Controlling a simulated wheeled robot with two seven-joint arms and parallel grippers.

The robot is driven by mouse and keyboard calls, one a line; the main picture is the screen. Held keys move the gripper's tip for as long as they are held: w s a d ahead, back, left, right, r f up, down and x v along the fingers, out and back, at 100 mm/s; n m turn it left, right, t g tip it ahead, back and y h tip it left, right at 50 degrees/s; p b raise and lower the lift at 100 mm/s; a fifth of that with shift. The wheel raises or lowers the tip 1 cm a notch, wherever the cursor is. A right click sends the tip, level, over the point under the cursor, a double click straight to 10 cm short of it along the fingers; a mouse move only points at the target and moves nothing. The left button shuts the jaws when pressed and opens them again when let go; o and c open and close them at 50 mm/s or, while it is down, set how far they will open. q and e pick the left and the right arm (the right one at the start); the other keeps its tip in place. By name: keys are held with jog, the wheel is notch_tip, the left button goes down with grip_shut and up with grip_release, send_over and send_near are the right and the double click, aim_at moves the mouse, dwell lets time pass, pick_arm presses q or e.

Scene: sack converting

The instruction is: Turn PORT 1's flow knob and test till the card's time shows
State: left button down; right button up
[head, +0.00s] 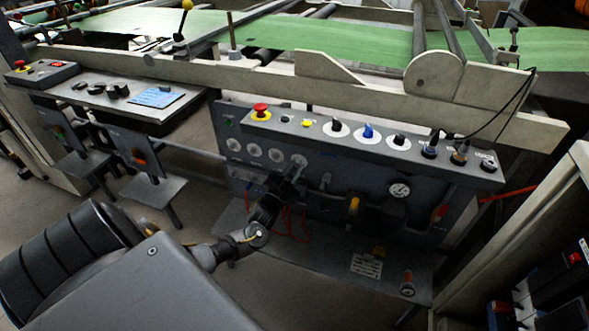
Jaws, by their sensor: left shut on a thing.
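My left gripper (290,175) reaches up to the front of the grey valve panel (238,172). It is shut on a small flow knob just below the rightmost of several round white dials (299,160); fingers and wrist hide most of the knob. I cannot read the port labels. A white card (366,266) with small dark print lies on the shelf below the panel; its print is too small to read. A pressure gauge (399,189) and a yellow-ended fitting (354,205) sit right of the gripper. My right gripper is out of view.
Above the panel runs a sloped console with a red stop button (261,110) and several knobs, including a blue one (368,131). Red tubing hangs beneath my gripper. A small red-topped cylinder (408,283) stands on the shelf (330,272). A pale cabinet (520,235) bounds the right.

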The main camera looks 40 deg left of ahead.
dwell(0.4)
pick_arm(q)
jog(key=c, duration=1.3)
grip_release()
jog(key=v, duration=1)
jog(key=shift+s+f, duration=0.1)
jog(key=shift+s, duration=0.3)
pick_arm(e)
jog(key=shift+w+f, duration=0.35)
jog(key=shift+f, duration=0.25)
pick_arm(q)
jog(key=shift+d, duration=0.1)
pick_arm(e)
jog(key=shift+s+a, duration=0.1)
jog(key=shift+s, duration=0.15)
